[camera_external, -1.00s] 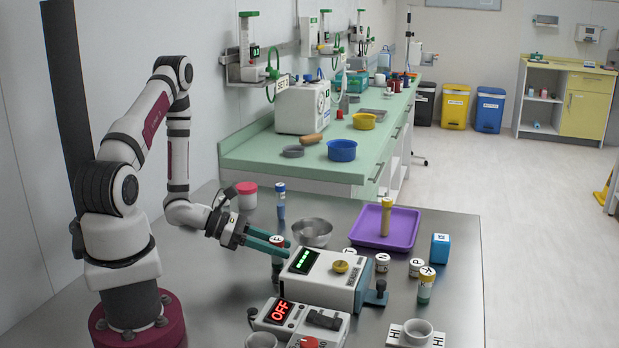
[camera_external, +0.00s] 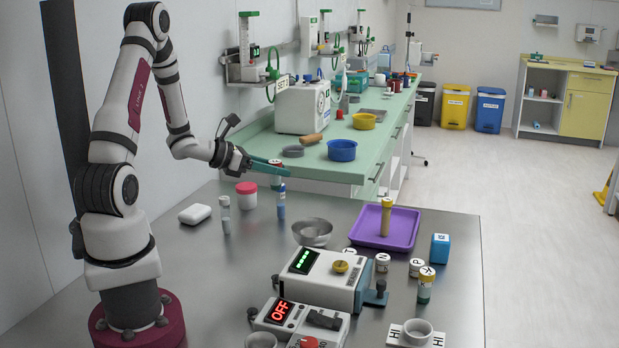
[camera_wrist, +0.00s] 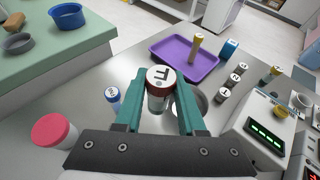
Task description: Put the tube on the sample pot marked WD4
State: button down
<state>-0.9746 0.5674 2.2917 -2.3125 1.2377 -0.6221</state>
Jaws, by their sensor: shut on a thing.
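My gripper (camera_external: 280,171) is raised above the back of the steel table, its teal fingers shut on a tube with a dark red cap (camera_wrist: 159,79). The cap bears a letter that looks like F, and the tube hangs upright; it also shows in the external view (camera_external: 275,180).
A purple tray (camera_external: 408,226) holds a yellow-capped tube (camera_external: 386,217). A steel bowl (camera_external: 312,232), blue-capped tube (camera_external: 281,205), pink-lidded jar (camera_external: 246,196), blue cube (camera_external: 439,248), another capped tube (camera_external: 426,288) and a machine with a green display (camera_external: 330,281) stand around.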

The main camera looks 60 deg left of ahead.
jog(key=w+a+r+n+y, duration=0.25)
jog(key=a+r+y, duration=0.2)
jog(key=a, duration=0.35)
send_over(246, 186)
jog(key=shift+n+h, duration=0.25)
jog(key=shift+h, duration=0.2)
notch_tip(246, 186, down, 6)
jog(key=shift+w+f, duration=0.1)
jog(key=shift+f, duration=0.15)
notch_tip(246, 186, down, 4)
jog(key=shift+a, duration=0.1)
jog(key=c, duration=0.5)
grip_release()
jog(key=shift+f, duration=0.1)
